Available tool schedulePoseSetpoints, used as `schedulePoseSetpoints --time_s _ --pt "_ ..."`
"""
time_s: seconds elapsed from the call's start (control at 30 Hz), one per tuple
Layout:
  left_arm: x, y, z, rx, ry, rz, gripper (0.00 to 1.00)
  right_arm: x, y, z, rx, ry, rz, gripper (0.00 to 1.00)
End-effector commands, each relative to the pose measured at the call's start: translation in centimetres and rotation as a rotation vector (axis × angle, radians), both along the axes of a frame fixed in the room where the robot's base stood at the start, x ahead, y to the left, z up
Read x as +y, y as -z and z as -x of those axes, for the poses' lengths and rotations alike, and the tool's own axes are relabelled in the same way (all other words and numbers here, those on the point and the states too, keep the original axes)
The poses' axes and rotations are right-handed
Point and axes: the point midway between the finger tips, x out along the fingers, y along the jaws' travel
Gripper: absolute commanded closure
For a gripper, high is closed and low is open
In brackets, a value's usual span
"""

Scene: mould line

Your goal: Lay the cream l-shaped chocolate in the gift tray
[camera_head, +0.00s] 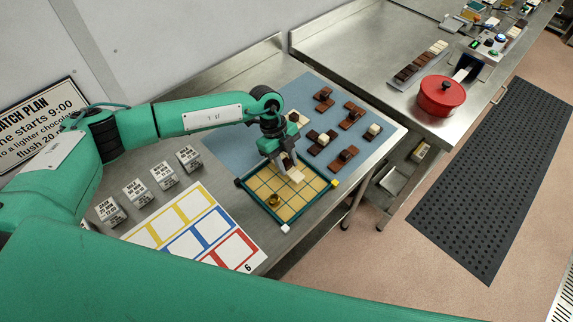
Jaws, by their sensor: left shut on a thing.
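My left gripper (287,166) is over the gift tray and shut on a cream chocolate (296,175). The gripper hides part of the chocolate, so its full L shape does not show. The gift tray (262,205) has a dark green rim and a yellow gridded floor, with one white and one yellow corner block. The cream piece is above the tray's far right part; I cannot tell whether it touches the floor. My right gripper is not in view.
A blue mat (232,152) behind the tray bears several brown and cream chocolates (349,122). A card with coloured frames (187,228) and several white printed blocks (163,174) lie left. A red pot (440,96) stands on the farther counter.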

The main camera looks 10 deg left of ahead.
Motion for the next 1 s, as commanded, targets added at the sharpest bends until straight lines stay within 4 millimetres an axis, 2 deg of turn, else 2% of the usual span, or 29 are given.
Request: schedulePoseSetpoints --time_s 0.2,0.53,0.57,0.67,1.0 --pt "0.0 2.7 0.0 0.001 0.000 0.000 0.94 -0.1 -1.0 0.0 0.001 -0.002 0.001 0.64" --pt "0.0 3.2 0.0 0.001 0.000 0.000 0.94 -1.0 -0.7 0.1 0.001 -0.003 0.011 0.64" --pt "0.0 3.1 0.0 0.000 0.000 0.000 0.66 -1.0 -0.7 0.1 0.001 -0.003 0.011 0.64" --pt "0.0 3.1 0.0 0.000 0.000 0.000 0.48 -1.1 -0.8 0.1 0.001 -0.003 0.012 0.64" --pt "0.0 2.6 0.0 0.000 0.000 0.000 0.48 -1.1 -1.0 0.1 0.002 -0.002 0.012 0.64"
